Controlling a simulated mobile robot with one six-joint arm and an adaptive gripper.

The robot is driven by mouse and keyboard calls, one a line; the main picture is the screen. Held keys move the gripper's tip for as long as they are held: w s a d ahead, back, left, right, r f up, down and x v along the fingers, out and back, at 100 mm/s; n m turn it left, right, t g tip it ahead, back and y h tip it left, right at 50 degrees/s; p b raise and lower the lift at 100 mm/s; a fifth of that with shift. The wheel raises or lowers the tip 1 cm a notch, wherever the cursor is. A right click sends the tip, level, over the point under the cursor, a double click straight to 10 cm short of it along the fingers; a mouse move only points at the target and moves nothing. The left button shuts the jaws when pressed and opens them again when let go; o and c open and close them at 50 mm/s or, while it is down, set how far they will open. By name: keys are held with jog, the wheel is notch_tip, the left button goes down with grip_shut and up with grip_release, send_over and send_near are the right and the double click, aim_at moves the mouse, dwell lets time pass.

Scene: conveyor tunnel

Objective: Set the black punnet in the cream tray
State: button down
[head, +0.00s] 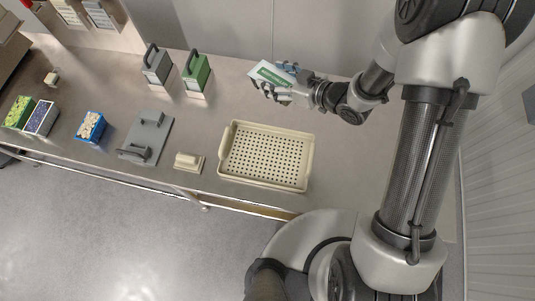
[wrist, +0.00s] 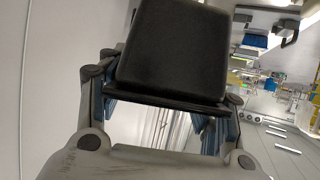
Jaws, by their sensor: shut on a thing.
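The black punnet (wrist: 172,50) fills the top middle of the wrist view, with its rim toward my gripper (wrist: 160,110). In the head view, the punnet (head: 271,75) shows a pale top with a green band, and it is tilted. My gripper (head: 277,84) is shut on it and holds it in the air, above and to the right of the cream tray in the picture. The cream tray (head: 226,152) is an empty rectangle with a perforated floor, lying on the steel bench. The punnet's dark sides are mostly hidden in the head view.
A green handled block (head: 196,73) and a grey one (head: 157,66) stand at the back. A grey handled plate (head: 147,137) and a small cream block (head: 188,162) lie left of the tray. Filled punnets, including a blue one (head: 91,127), stand farther left. Bench between tray and blocks is clear.

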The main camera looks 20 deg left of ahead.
jog(key=s+a+n+g+y, duration=0.2)
jog(key=s+a+n+g, duration=0.25)
jog(key=s+g, duration=0.2)
jog(key=b, duration=0.5)
send_over(255, 138)
jog(key=shift+n, duration=0.45)
notch_tip(255, 138, down, 19)
jog(key=shift+w+f, duration=0.1)
jog(key=shift+f, duration=0.1)
jog(key=shift+f+b, duration=0.3)
jog(key=shift+b, duration=0.15)
jog(key=c, duration=0.5)
grip_release()
